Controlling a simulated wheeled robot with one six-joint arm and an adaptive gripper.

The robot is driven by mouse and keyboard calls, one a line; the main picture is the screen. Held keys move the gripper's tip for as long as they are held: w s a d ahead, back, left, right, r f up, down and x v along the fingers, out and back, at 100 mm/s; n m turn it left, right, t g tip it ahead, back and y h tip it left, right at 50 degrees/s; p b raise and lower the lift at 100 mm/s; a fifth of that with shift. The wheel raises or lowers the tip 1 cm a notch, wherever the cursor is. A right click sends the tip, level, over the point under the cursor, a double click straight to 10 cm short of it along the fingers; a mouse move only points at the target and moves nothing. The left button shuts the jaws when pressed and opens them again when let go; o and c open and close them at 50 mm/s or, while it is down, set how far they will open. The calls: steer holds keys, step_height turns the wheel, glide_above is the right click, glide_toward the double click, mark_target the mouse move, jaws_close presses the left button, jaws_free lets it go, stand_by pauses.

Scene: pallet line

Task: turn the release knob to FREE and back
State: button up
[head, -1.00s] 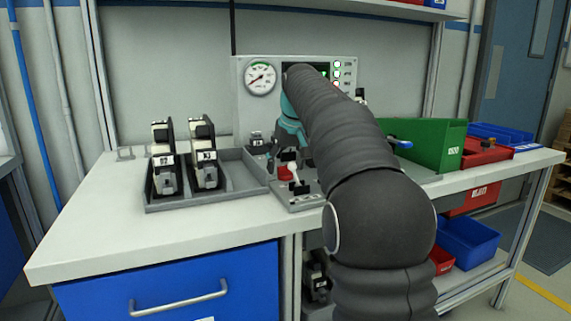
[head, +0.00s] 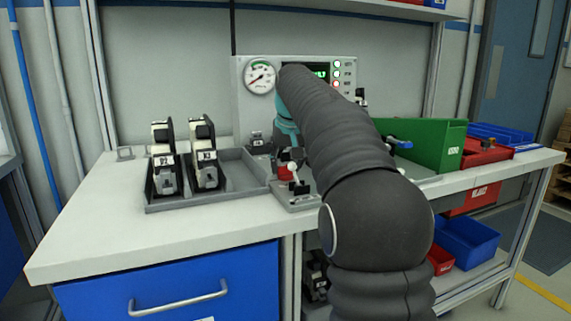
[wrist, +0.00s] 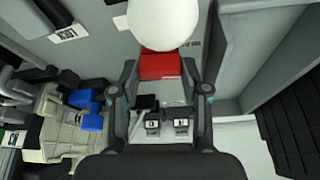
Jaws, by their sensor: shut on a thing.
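In the wrist view my gripper (wrist: 159,72) has its two fingers on either side of a red part (wrist: 160,66), which I take to be the release knob. The fingers are closed on it. A large white round piece (wrist: 163,22) covers its upper end. Two small labelled blocks (wrist: 167,123) show between the fingers. In the head view the red part (head: 286,173) sits on a small grey fixture (head: 297,202) beside a white-tipped lever. My arm hides much of the gripper there. No FREE mark is readable.
Left of the fixture, a grey tray (head: 180,205) holds two black-and-white units (head: 163,165). Behind stands a panel with a dial gauge (head: 260,77) and lamps (head: 337,74). A green bin (head: 432,146) stands right of my arm. The bench's front left is clear.

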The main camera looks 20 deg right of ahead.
steer(key=m+h, duration=0.1)
steer(key=m, duration=0.1)
steer(key=m+h, duration=0.1)
steer(key=m, duration=0.2)
steer(key=shift+w+a+g, duration=0.1)
steer(key=shift+a+g, duration=0.05)
steer(key=shift+g, duration=0.25)
steer(key=shift+m+g+h, duration=0.3)
steer(key=shift+m+h, duration=0.05)
steer(key=shift+m, duration=0.9)
steer(key=shift+m+g+h, duration=0.3)
steer(key=shift+m+h, duration=0.05)
steer(key=shift+m, duration=0.9)
steer(key=o, duration=1.1)
steer(key=shift+o, duration=0.2)
steer(key=shift+r, duration=0.1)
steer(key=v, duration=0.7)
steer(key=shift+r, duration=0.2)
